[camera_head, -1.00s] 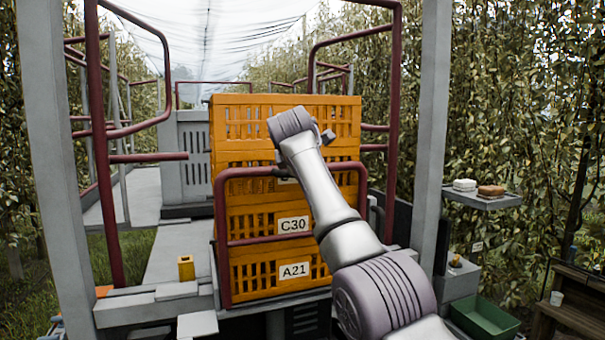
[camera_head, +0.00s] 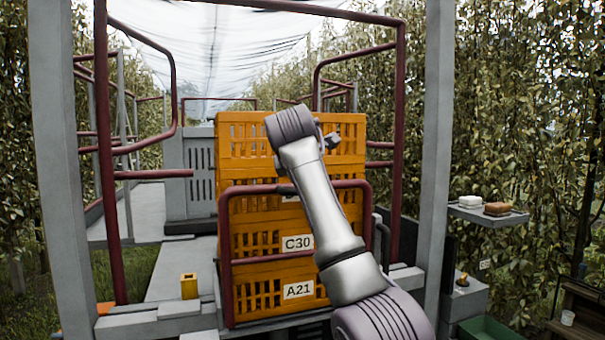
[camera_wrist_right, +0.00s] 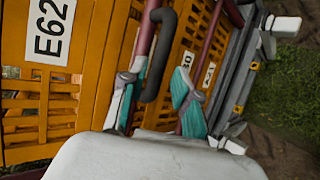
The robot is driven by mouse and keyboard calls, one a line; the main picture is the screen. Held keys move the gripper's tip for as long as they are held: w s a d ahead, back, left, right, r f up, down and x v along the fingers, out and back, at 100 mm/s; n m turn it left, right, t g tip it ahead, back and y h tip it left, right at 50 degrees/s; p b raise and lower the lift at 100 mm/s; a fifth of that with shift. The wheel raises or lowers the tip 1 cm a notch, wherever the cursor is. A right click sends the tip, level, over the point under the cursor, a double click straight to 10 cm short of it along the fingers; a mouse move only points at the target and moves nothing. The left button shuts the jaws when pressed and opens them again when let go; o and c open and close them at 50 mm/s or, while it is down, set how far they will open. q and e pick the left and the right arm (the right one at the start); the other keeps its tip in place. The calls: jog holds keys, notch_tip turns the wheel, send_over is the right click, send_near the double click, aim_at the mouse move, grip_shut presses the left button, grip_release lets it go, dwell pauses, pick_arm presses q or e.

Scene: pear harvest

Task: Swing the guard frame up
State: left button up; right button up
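The guard frame (camera_head: 369,215) is a dark red tube loop standing upright in front of the stacked orange crates (camera_head: 236,150). My right arm reaches across it in the head view, hiding part of its top bar and the gripper. In the right wrist view my right gripper (camera_wrist_right: 158,82) is open, with teal-padded fingers apart. A dark grey hooked handle (camera_wrist_right: 166,45) lies between the fingers, beside a dark red tube (camera_wrist_right: 147,28). Whether a finger touches either is unclear. My left gripper is not in view.
Crate labels C30 (camera_head: 298,243) and A21 (camera_head: 298,290) show behind the frame. Dark red posts (camera_head: 397,120) and grey columns (camera_head: 435,160) stand at both sides. A small shelf (camera_head: 488,215) is at right. A yellow block (camera_head: 189,286) sits on the left platform.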

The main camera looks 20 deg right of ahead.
jog(key=v, duration=0.5)
jog(key=shift+s+a+r, duration=0.1)
jog(key=shift+s+a, duration=0.05)
jog(key=shift+s, duration=0.15)
